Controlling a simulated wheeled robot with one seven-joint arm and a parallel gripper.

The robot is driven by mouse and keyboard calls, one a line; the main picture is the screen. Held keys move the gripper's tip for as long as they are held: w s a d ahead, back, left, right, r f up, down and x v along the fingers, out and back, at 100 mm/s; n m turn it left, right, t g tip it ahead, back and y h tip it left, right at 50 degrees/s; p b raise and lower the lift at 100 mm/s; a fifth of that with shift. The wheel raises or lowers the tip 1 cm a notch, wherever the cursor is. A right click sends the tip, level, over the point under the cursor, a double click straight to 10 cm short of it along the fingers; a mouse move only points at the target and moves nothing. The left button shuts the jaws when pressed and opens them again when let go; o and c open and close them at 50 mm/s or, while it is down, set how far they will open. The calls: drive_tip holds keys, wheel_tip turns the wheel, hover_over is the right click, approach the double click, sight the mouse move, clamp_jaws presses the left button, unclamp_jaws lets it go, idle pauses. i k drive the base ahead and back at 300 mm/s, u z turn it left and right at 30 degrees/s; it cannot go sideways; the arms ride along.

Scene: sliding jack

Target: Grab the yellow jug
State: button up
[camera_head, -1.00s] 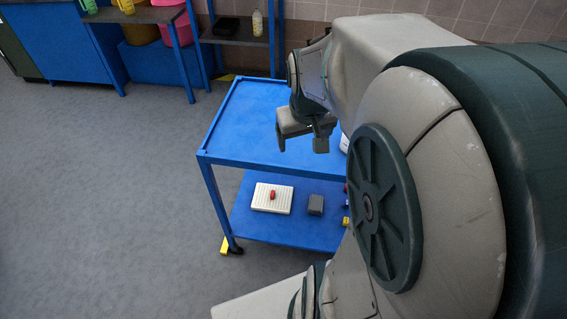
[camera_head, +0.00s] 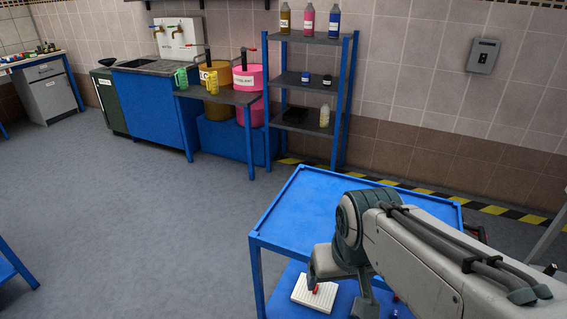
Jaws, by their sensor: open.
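The yellow jug (camera_head: 212,83) stands upright on the dark bench top at the back, just right of a green jug (camera_head: 181,77). It is in front of a yellow-brown drum and well away from my arm. My gripper (camera_head: 339,290) is open over the near part of the blue cart, with its fingers pointing down and nothing seen between them. My arm comes in from the lower right and hides part of the cart.
The blue cart (camera_head: 315,205) with a bare top stands between me and the back wall. A shelf rack (camera_head: 307,82) with bottles stands right of the pink drum (camera_head: 247,80). The grey floor (camera_head: 130,220) on the left is mostly clear.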

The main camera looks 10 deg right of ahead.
sight(211, 77)
drive_tip(key=z, duration=0.05)
drive_tip(key=k, duration=0.35)
drive_tip(key=u, duration=1.3)
drive_tip(key=i, duration=3.3)
drive_tip(key=z, duration=1)
drive_tip(key=i, duration=1.6)
drive_tip(key=z, duration=0.65)
drive_tip(key=i, duration=2.3)
drive_tip(key=z, duration=0.05)
